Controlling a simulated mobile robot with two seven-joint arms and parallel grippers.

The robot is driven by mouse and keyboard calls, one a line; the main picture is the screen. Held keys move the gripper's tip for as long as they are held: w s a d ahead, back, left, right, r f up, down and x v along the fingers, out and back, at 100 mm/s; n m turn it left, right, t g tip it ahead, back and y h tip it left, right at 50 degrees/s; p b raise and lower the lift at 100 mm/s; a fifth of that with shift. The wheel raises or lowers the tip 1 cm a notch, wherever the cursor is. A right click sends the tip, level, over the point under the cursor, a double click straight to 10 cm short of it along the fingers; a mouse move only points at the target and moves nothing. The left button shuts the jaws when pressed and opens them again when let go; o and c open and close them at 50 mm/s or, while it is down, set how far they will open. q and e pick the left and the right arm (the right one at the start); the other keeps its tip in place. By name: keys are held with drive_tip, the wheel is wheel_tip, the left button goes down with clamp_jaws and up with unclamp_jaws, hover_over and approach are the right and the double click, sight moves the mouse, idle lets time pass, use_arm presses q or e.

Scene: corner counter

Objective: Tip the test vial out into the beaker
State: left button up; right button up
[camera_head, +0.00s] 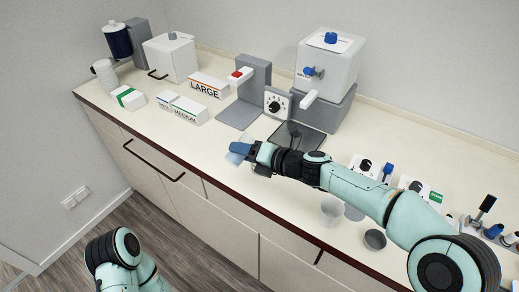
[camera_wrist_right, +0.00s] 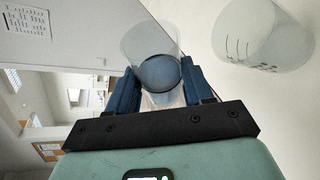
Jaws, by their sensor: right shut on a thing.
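My right gripper (camera_head: 243,149) reaches in from the right above the front part of the counter. It is shut on a clear, bluish see-through vessel, which I take as the test vial (camera_head: 235,158). In the right wrist view the vial (camera_wrist_right: 150,45) sits between the two blue fingers, with a round blue face between them. The vial looks tilted; how far is hard to tell. A clear beaker (camera_wrist_right: 262,38) with dark graduation marks stands on the counter, apart from the vial in that view. In the head view I cannot clearly single it out. My left gripper is not in view.
Behind my right gripper are a dark plate (camera_head: 297,136) and a white-and-grey machine (camera_head: 328,68). Boxes marked LARGE (camera_head: 208,86) and MEDIUM (camera_head: 189,110) stand left. A clear cup (camera_head: 331,210) and a grey cup (camera_head: 375,240) stand near the front edge.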

drive_tip(key=shift+w+d+r, duration=0.1)
drive_tip(key=shift+r+m, duration=0.1)
drive_tip(key=shift+m, duration=0.2)
drive_tip(key=shift+r+y, duration=0.1)
drive_tip(key=shift+y, duration=0.2)
use_arm(q)
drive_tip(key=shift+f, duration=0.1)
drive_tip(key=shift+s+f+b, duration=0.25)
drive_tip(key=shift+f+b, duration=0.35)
drive_tip(key=shift+b, duration=0.1)
use_arm(e)
drive_tip(key=shift+f+m+y, duration=0.4)
drive_tip(key=shift+m, duration=0.4)
use_arm(q)
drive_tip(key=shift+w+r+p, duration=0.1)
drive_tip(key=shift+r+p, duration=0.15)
drive_tip(key=shift+p, duration=0.05)
use_arm(e)
drive_tip(key=shift+w+d+r, duration=0.1)
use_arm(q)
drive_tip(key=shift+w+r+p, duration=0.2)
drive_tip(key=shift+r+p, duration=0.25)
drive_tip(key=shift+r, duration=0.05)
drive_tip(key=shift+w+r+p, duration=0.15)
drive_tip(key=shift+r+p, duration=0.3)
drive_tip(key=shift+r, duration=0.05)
use_arm(e)
drive_tip(key=shift+w+d+r+m+y, duration=0.2)
drive_tip(key=shift+d+r+m+y, duration=0.15)
drive_tip(key=shift+m, duration=0.25)
